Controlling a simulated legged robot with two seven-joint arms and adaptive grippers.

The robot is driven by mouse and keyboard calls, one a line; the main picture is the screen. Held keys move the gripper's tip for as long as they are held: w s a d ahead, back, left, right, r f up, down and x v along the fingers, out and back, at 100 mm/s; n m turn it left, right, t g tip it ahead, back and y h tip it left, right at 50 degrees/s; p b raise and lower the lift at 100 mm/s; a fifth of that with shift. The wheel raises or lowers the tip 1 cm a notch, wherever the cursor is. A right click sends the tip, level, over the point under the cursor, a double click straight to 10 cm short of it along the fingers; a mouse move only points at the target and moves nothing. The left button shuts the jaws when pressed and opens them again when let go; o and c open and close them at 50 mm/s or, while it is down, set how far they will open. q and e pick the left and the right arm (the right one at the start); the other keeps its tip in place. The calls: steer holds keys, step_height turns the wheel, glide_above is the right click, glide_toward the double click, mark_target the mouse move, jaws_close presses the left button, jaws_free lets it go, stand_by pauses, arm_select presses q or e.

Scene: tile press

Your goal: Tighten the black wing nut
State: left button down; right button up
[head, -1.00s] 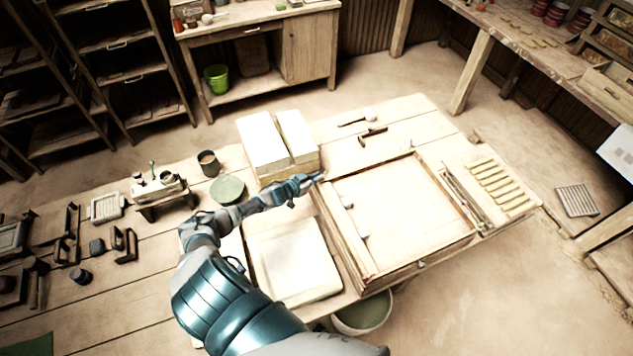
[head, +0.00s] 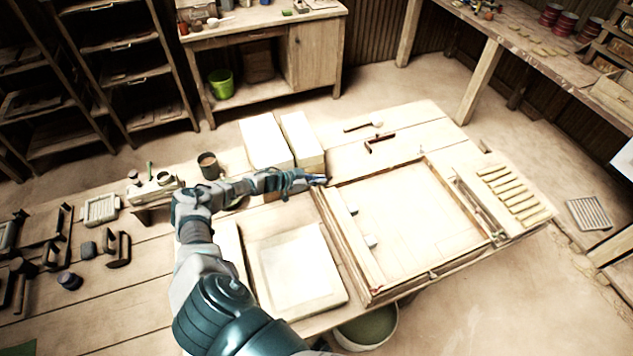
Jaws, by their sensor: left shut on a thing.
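The wooden press frame (head: 372,288) lies on the bench with a pale panel inside it. My left gripper (head: 319,180) is at the frame's far left corner, its fingers shut. They close on something small and dark there, which fits the black wing nut; the fingers hide nearly all of it. Two small pale knobs, a far one (head: 352,210) and a near one (head: 370,242), sit along the frame's left side, clear of the gripper. My right gripper is out of view.
Two pale blocks (head: 262,143) stand just behind my left gripper. A white square slab (head: 292,268) lies left of the frame. Yellowish strips (head: 512,188) lie to the right. A hammer-like tool (head: 380,139) lies behind the frame. A bucket (head: 368,328) stands below the front edge.

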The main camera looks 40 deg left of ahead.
arm_select(q)
steer(key=shift+w+d+f, duration=0.1)
steer(key=shift+w+d, duration=0.1)
steer(key=shift+d, duration=0.2)
steer(key=c, duration=1.1)
jaws_free()
steer(key=shift+w+f, duration=0.55)
steer(key=shift+w, duration=0.35)
steer(key=v, duration=1.1)
steer(key=shift+s+a+r, duration=0.2)
steer(key=shift+s, duration=0.1)
